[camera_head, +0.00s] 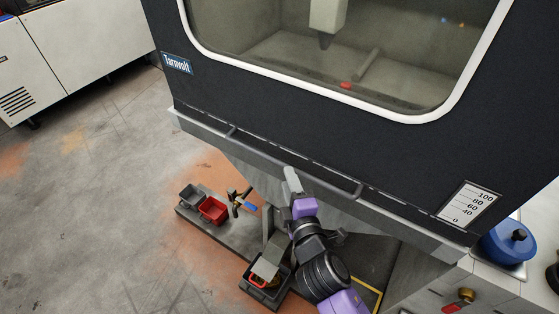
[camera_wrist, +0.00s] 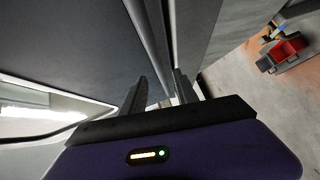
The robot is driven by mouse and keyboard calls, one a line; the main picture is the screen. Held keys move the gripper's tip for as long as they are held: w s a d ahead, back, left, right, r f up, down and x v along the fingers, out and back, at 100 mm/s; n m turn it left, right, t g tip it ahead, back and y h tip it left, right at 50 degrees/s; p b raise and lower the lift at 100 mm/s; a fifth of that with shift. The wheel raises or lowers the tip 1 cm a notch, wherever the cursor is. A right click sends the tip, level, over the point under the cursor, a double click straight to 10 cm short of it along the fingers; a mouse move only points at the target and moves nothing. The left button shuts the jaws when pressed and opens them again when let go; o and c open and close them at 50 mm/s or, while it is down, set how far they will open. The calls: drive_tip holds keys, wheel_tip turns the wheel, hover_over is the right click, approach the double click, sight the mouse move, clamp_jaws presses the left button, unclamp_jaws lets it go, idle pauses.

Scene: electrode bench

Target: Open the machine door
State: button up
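The machine door (camera_head: 330,125) is a large dark panel with a white-framed window, and it looks shut in the head view. A long grey bar handle (camera_head: 258,143) runs along its lower edge. My gripper (camera_head: 291,178) is at the middle of this bar, in front of the machine. In the wrist view my gripper (camera_wrist: 160,90) has its two dark fingers apart, with the bar (camera_wrist: 152,40) running down toward the gap between them. I cannot tell whether the fingers touch it. The dark door panel (camera_wrist: 75,45) fills the left of that view.
A low platform (camera_head: 222,236) below holds a red bin (camera_head: 212,210) and a grey bin (camera_head: 190,195). A blue round container (camera_head: 507,243) stands on a white counter at the right. A scale plate (camera_head: 468,205) is on the machine's lower right. The floor at left is clear.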

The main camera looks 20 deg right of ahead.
sight(283, 163)
drive_tip(key=x, duration=0.7)
drive_tip(key=shift+w+p, duration=0.1)
drive_tip(key=shift+p, duration=0.25)
clamp_jaws()
idle(1.1)
